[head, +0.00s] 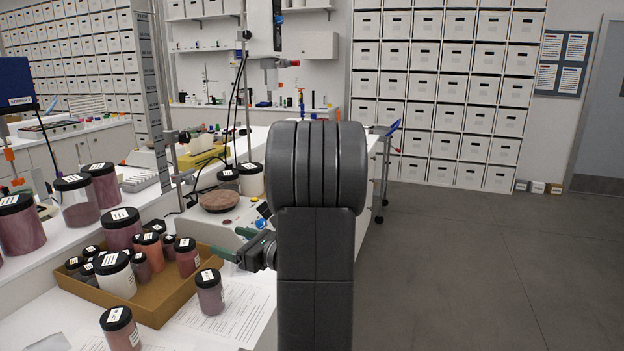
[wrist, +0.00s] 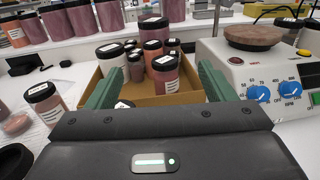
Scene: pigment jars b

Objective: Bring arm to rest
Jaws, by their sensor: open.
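My gripper (head: 236,244) is at the end of my dark arm, which stands upright in the middle of the head view. Its two green fingers point left, toward the jars. In the wrist view my gripper (wrist: 158,88) shows its fingers spread wide apart, with nothing held between them. Beyond them is a brown cardboard tray (head: 163,313) of black-lidded jars, whose wall also shows in the wrist view (wrist: 175,100). A mauve jar (head: 210,294) stands on the bench just outside the tray, below my gripper in the head view.
Another jar (head: 120,331) stands in front of the tray on the white bench. A hotplate with blue knobs (wrist: 268,78) is right of my fingers in the wrist view. Large jars (head: 75,203) stand behind the tray. Open grey floor (head: 480,265) lies to the right.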

